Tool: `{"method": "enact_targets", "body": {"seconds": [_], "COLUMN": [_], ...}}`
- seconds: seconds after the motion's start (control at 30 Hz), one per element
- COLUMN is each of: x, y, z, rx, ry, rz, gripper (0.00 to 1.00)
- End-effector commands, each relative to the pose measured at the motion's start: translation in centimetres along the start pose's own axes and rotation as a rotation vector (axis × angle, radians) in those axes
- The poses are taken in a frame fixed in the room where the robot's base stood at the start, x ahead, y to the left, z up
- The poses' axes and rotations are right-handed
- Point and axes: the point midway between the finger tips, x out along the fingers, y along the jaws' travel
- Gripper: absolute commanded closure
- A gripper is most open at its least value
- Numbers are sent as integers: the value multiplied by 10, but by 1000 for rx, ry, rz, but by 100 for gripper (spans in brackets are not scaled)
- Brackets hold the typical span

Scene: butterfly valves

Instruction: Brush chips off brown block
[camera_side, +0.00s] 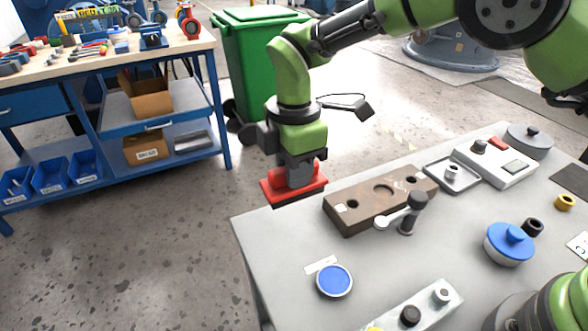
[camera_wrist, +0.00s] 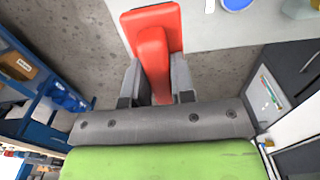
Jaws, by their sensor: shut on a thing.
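My gripper (camera_side: 299,174) is shut on a red brush (camera_side: 273,190), which it holds level with dark bristles below. In the wrist view the red brush (camera_wrist: 152,22) sits between the gripper's two grey fingers (camera_wrist: 156,82). The brush is left of the brown block (camera_side: 365,205), apart from it, by the far left edge of the table. The brown block lies on the grey table and has several holes in its top. A few pale specks show on it, too small to tell whether they are chips. The block is not seen in the wrist view.
A clamp with a handle (camera_side: 416,203) stands at the block's front side. A blue-topped round part (camera_side: 334,281), a blue knobbed disc (camera_side: 509,243) and a grey tray (camera_side: 447,183) are on the table (camera_side: 283,238). A green bin (camera_side: 236,55) stands behind.

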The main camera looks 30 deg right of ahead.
Motion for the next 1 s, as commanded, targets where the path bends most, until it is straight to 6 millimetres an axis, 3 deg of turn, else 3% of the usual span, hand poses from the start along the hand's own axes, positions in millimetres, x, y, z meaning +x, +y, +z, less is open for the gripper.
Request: {"method": "enact_targets", "body": {"seconds": [0.17, 0.27, 0.37, 0.5, 0.7, 0.83, 1.0], "x": [0, -1, -3, -8, -13, -15, -15], "y": [1, 4, 12, 18, 8, -3, -12], "z": [2, 14, 44, 107, 192, 228, 247], "rx": [1, 4, 9, 12, 10, 7, 1], "ry": [0, 0, 0, -1, -1, 0, 0], "rz": [0, -1, -1, -1, -1, 0, 0], "gripper": [96, 96, 96, 96, 96, 96, 96]}}
